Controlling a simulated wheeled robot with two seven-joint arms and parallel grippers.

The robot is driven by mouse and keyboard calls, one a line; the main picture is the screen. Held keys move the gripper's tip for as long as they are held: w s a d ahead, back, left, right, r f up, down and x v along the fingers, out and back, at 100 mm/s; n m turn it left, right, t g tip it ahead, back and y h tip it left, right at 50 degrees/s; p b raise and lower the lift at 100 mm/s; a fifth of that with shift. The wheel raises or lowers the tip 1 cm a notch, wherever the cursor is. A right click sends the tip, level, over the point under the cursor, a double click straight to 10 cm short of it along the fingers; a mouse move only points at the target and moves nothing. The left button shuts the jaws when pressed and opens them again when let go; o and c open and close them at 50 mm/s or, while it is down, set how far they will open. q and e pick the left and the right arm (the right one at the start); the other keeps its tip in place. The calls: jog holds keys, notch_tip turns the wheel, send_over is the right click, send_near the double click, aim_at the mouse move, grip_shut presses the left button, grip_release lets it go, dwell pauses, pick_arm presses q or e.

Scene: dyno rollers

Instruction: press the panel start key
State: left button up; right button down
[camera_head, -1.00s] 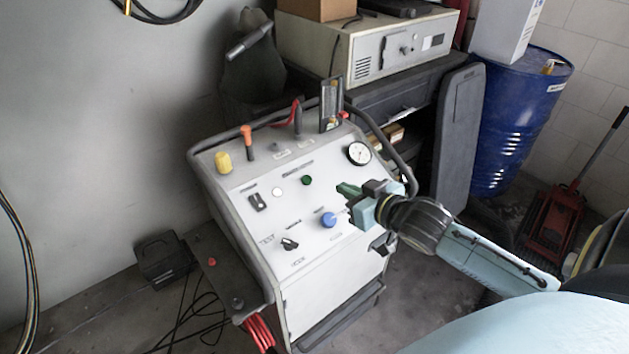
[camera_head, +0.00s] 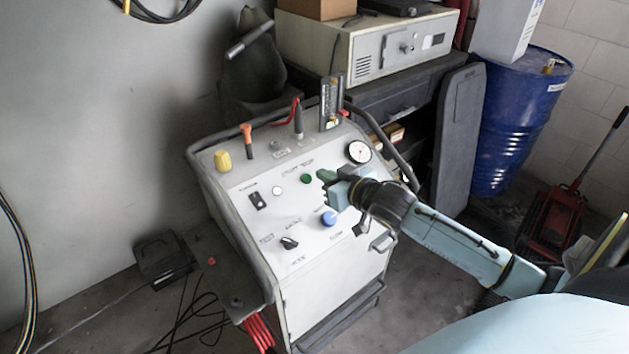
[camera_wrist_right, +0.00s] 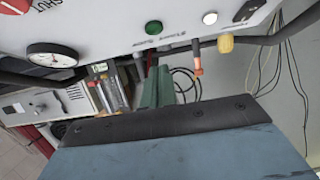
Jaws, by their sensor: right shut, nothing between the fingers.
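The panel (camera_head: 285,230) is the sloped white top of a wheeled cabinet. It carries a green round button (camera_head: 307,179), a white round button (camera_head: 278,190), a blue knob (camera_head: 328,218), a black rocker switch (camera_head: 258,200) and a black rotary knob (camera_head: 289,243). Which one is the start key I cannot read. My right gripper (camera_head: 323,178) is shut and empty, its green fingertips just right of the green button and apparently apart from it. In the right wrist view the green button (camera_wrist_right: 153,27) lies beyond the shut fingers (camera_wrist_right: 158,85). My left gripper is out of view.
A round gauge (camera_head: 358,152), a yellow cap (camera_head: 223,162) and an orange-tipped lever (camera_head: 247,140) stand along the panel's back. A dark tubular rail (camera_head: 385,150) curves around the cabinet. A blue drum (camera_head: 515,115) stands at right. Cables lie on the floor at left.

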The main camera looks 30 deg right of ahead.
aim_at(305, 175)
jog(key=x, duration=0.3)
jog(key=shift+w+f+b, duration=0.25)
jog(key=shift+f, duration=0.35)
jog(key=shift+w+f+b, duration=0.25)
jog(key=shift+f, duration=0.35)
jog(key=shift+w+a+f, duration=0.1)
jog(key=shift+w+f, duration=0.2)
jog(key=shift+f, duration=0.25)
